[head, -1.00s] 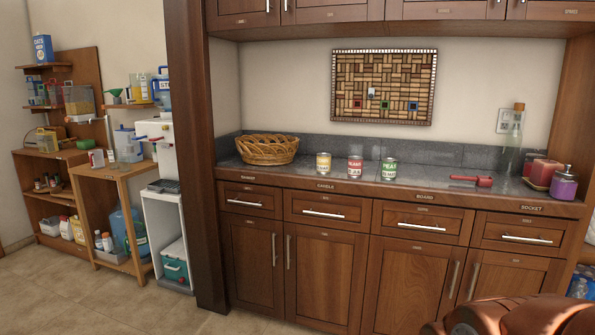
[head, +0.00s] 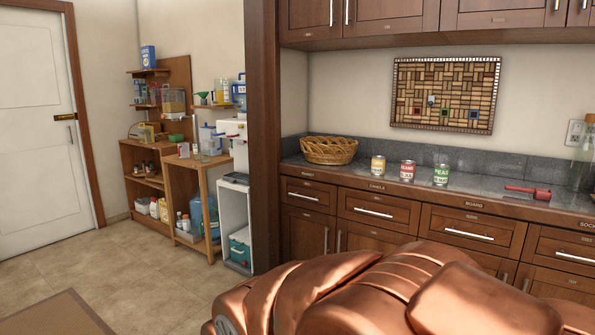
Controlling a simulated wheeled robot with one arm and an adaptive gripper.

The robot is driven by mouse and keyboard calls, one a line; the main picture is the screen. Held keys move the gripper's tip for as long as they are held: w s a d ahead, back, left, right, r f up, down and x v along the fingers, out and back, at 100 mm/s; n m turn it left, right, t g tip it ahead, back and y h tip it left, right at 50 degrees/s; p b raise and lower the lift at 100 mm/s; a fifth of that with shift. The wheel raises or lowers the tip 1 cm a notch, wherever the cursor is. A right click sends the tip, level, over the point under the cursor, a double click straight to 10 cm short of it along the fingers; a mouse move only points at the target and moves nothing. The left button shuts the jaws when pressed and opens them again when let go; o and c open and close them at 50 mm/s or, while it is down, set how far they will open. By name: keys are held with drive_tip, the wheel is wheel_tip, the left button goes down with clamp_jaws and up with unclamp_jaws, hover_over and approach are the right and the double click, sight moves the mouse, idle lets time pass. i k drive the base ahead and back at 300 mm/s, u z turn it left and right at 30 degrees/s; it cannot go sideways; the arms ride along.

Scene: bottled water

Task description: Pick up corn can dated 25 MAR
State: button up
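Three cans stand upright in a row on the dark counter (head: 465,192). The left one is a yellow-labelled can (head: 378,166), which may be the corn can; its label and any date are too small to read. Next to it are a red and white can (head: 407,170) and a green and white can (head: 441,175) that seems to read PEAS. My copper-coloured arm fills the bottom right of the head view, in front of the lower cabinets. My gripper is not in view.
A wicker basket (head: 330,150) stands left of the cans, and a red object (head: 527,192) lies to their right. A wooden post (head: 263,140) bounds the counter's left end. Wooden shelves (head: 185,190) and a white door (head: 38,125) are further left. Tiled floor (head: 140,270) is open there.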

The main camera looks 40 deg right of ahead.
sight(378, 165)
drive_tip(key=u, duration=0.65)
drive_tip(key=i, duration=1.6)
drive_tip(key=z, duration=3.15)
